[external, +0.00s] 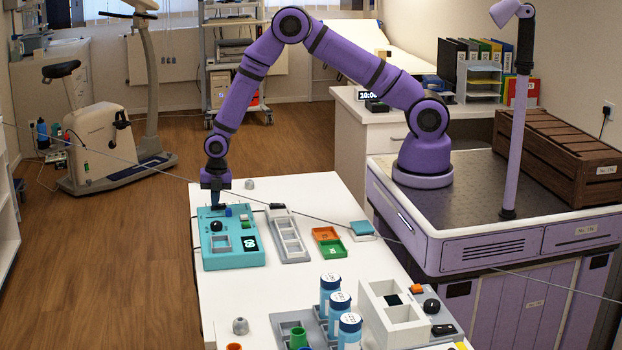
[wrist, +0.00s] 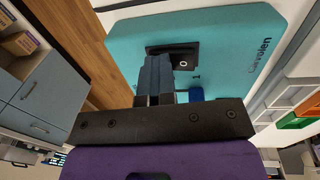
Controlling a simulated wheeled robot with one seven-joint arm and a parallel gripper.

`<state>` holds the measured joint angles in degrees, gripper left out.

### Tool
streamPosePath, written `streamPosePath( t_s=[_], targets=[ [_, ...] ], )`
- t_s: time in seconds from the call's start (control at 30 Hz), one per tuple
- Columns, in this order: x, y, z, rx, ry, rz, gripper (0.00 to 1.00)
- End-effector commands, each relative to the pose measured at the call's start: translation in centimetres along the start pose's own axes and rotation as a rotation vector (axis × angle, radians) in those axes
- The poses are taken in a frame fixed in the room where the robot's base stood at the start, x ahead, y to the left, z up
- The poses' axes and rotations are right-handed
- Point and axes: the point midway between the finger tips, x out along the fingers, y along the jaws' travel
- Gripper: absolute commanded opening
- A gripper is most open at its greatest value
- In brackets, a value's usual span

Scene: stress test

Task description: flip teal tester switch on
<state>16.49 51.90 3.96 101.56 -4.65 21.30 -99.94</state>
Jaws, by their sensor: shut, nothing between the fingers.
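The teal tester (external: 233,258) lies on the white table, at its far left part in the external view. It fills the upper middle of the wrist view (wrist: 225,35). Its black rocker switch (wrist: 188,58) shows a white "O" mark beside my fingers. My gripper (external: 219,206) points down at the tester's far end. In the wrist view the gripper's fingers (wrist: 158,75) are shut with nothing between them. Their tips are at the switch and cover part of it; I cannot tell whether they press it. A blue part (wrist: 196,94) shows beside the fingers.
A grey tray (external: 291,239) stands right of the tester, with orange (external: 325,234) and green (external: 333,250) bins beyond it. Several blue-and-white tubes (external: 340,303) stand nearer the camera. White table surface (external: 290,290) is clear between.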

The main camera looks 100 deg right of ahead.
Motion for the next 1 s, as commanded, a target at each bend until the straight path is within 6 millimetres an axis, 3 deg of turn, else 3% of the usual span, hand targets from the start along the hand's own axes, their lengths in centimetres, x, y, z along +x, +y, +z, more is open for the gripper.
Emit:
streamPosePath(
  t_s=[0.37, 0.77, 1.0],
  targets=[
    [-0.3, -1.5, -0.1, 0.0, 0.002, -0.006, 0.0],
    [-0.5, -1.6, -0.1, 0.0, 0.001, -0.003, 0.0],
    [-3.1, -1.7, 0.0, 0.0, 0.001, -0.001, 0.0]
  ],
)
